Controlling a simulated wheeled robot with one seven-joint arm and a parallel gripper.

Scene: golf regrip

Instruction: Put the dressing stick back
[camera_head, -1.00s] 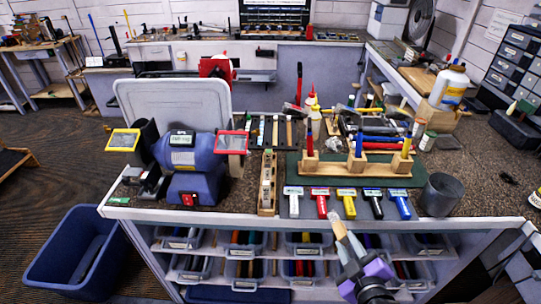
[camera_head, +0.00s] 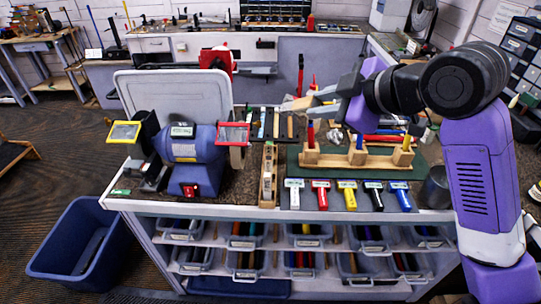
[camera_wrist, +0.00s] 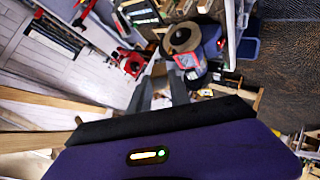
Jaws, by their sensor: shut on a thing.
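My gripper (camera_head: 316,101) reaches in from the right, over the workbench (camera_head: 225,206) and above the wooden peg stand (camera_head: 345,160). It is shut on a pale tan piece, seemingly the dressing stick (camera_head: 292,104), pointing left. The jaws partly cover it, so its full shape is hidden. In the wrist view my grey fingers (camera_wrist: 160,92) point up the picture, towards the blue bench grinder (camera_wrist: 203,50).
A narrow wooden holder (camera_head: 268,178) stands right of the grinder. Several coloured hammer-shaped tools (camera_head: 347,195) lie along the front edge. Upright pegs on the stand are close below my gripper. A grey board (camera_head: 178,93) stands behind the grinder. A blue bin (camera_head: 78,250) is on the floor.

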